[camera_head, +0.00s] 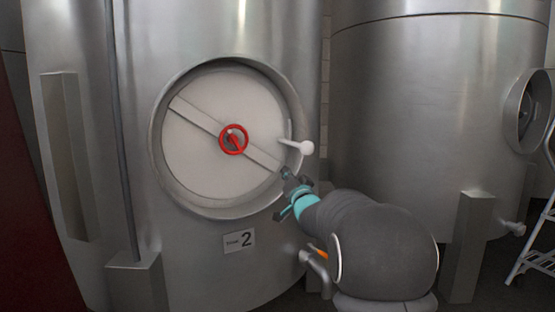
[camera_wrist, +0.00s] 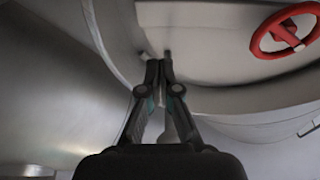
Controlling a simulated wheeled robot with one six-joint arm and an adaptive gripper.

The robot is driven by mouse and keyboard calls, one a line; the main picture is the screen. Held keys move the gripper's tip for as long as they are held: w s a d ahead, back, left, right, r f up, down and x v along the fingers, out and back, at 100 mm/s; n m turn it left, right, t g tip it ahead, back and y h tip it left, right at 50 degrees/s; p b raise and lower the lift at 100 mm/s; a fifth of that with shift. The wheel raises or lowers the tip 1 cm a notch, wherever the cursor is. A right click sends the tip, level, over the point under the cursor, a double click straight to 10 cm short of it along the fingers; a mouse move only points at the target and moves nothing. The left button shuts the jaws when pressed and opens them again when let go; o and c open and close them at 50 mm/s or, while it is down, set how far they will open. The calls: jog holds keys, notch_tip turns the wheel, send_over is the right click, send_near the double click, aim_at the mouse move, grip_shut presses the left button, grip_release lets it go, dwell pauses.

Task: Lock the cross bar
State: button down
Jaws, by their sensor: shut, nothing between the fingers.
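The cross bar (camera_head: 193,116) is a flat grey bar lying diagonally across the round pale door (camera_head: 200,165) of the steel tank, from upper left to lower right. A red handwheel (camera_head: 233,139) sits at its middle; it also shows at the upper right of the wrist view (camera_wrist: 287,32). My gripper (camera_head: 286,172) is at the lower right rim of the door, close to the bar's lower right end. In the wrist view my gripper (camera_wrist: 160,58) has its fingers together, with nothing between them. Whether the fingertips touch the bar cannot be told.
A white handle with a round knob (camera_head: 305,147) sticks out at the door's right rim, just above my gripper. A tap (camera_head: 313,262) is below, near my arm. A sign with a 2 (camera_head: 239,240) is under the door. A second tank (camera_head: 420,100) stands right, a ladder (camera_head: 535,240) beyond.

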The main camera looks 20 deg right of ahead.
aim_at(274, 152)
jog(key=shift+r, duration=0.1)
dwell(0.3)
jog(key=p+x, duration=0.2)
jog(key=x, duration=0.8)
jog(key=shift+a, duration=0.1)
jog(key=shift+m, duration=0.3)
